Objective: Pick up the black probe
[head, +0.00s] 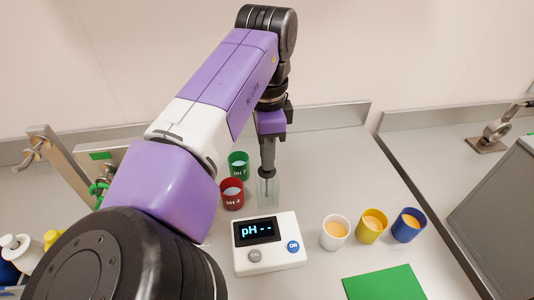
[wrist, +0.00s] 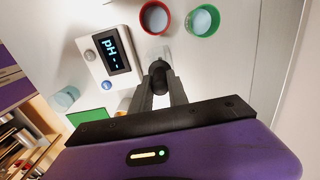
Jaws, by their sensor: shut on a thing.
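The black probe (wrist: 158,74) is upright between the two grey fingers of my gripper (wrist: 158,90), which are shut on it. In the head view my gripper (head: 267,150) points down, with the dark probe (head: 268,171) below its fingers. The probe's lower end overlaps a clear glass beaker (head: 268,192) and seems to reach into it. I cannot tell how deep the tip sits. The pH meter (head: 268,243), white with a dark screen reading "pH --", stands just in front of the beaker.
Green (head: 238,163) and red (head: 232,193) cups stand close left of the beaker. White (head: 334,232), yellow (head: 372,225) and blue (head: 406,224) cups stand at right, behind a green mat (head: 384,283). The bench right of the beaker is clear.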

